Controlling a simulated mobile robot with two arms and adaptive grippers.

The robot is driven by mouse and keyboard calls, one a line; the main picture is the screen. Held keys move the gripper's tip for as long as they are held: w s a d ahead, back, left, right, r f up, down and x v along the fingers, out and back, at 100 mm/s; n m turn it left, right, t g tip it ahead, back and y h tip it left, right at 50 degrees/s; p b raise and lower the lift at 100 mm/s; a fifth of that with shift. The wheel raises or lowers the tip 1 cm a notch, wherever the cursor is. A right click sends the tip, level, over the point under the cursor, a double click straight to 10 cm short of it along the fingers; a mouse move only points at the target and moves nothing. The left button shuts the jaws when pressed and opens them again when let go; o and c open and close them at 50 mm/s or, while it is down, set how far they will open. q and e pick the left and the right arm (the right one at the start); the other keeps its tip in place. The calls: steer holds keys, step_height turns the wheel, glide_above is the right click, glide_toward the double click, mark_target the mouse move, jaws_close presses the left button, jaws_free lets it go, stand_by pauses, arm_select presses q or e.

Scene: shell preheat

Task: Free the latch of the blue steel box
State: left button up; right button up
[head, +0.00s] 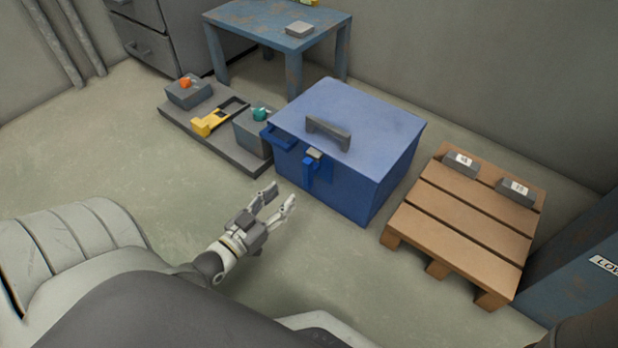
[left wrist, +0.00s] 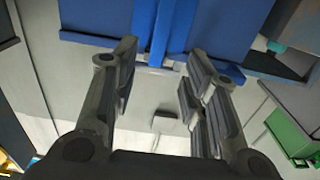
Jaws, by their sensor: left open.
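The blue steel box (head: 390,150) stands on the floor in the middle of the head view, its lid closed. A grey handle (head: 328,134) is on top of the lid. The latch (head: 309,172) is a blue strap on the front face, with a grey piece (head: 314,154) at its upper end by the lid edge. My left gripper (head: 281,196) is open and empty, in front of the box and apart from the latch. In the left wrist view the box (left wrist: 225,30) fills the top, and the latch strap (left wrist: 160,38) shows between the open fingers (left wrist: 160,70). My right gripper is out of view.
A low grey platform (head: 185,125) left of the box carries a yellow tool (head: 206,124) and grey blocks with orange and teal tops. A wooden pallet (head: 465,225) with two labelled grey blocks lies to the right. A blue table (head: 255,20) stands behind. Floor left of my gripper is clear.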

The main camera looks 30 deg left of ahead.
mark_target(305, 174)
arm_select(q)
steer(key=w+b, duration=0.1)
steer(key=w, duration=0.2)
steer(key=w+b, duration=0.2)
steer(key=w, duration=0.1)
steer(key=w+b, duration=0.2)
steer(key=w, duration=0.1)
steer(key=shift+w+d+f, duration=0.1)
steer(key=shift+d+f, duration=0.05)
steer(key=shift+d, duration=0.2)
steer(key=shift+w+b, duration=0.3)
steer(key=shift+w, duration=0.25)
steer(key=shift+c, duration=0.5)
jaws_close()
